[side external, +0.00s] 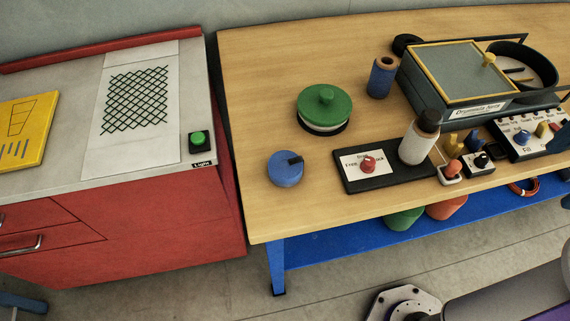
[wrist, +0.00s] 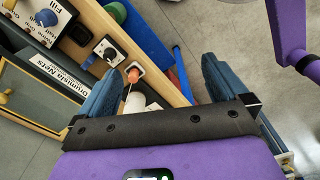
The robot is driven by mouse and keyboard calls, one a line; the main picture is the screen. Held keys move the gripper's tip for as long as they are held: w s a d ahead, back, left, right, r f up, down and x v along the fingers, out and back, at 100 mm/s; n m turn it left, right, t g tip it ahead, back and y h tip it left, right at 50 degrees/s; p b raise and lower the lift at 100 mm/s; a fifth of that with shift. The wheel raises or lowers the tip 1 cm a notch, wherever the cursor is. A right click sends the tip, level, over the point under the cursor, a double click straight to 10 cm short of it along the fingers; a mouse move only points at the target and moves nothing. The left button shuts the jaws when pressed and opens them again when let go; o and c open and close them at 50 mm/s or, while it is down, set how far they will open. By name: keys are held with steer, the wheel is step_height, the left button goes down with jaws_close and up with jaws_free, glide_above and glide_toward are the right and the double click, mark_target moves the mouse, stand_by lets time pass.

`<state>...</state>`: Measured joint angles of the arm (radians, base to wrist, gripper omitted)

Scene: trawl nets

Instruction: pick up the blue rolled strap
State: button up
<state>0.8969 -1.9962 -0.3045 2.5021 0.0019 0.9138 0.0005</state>
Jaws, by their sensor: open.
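The blue rolled strap (side external: 285,170) appears to be the flat, round blue coil with a small dark tab on top. It lies near the left front part of the wooden table (side external: 262,110) in the side external view. I do not see it in the wrist view. My gripper (wrist: 163,68) is open and empty in the wrist view, with its two blue-grey fingers wide apart above the table's edge and the floor.
A green lidded round tin (side external: 325,105) stands behind the strap. A black switch panel (side external: 352,181) and a white bottle (side external: 417,145) are to its right. A blue hollow cylinder (side external: 381,78) stands farther back. A labelled box (side external: 455,80) and control boxes crowd the right.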

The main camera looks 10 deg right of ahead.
steer(key=m+g+y, duration=0.2)
steer(key=m+y, duration=1.1)
steer(key=m, duration=1.6)
glide_above(288, 163)
steer(key=w+d, duration=0.1)
steer(key=d, duration=0.9)
step_height(288, 163, down, 12)
steer(key=shift+a+f, duration=0.1)
steer(key=shift+a, duration=0.05)
steer(key=x, duration=0.6)
steer(key=shift+a+f, duration=0.15)
steer(key=shift+a, duration=0.15)
steer(key=a+f, duration=0.2)
steer(key=a, duration=0.1)
steer(key=shift+s+f, duration=0.1)
steer(key=shift+f, duration=0.25)
steer(key=shift+a+f, duration=0.2)
steer(key=shift+a, duration=0.45)
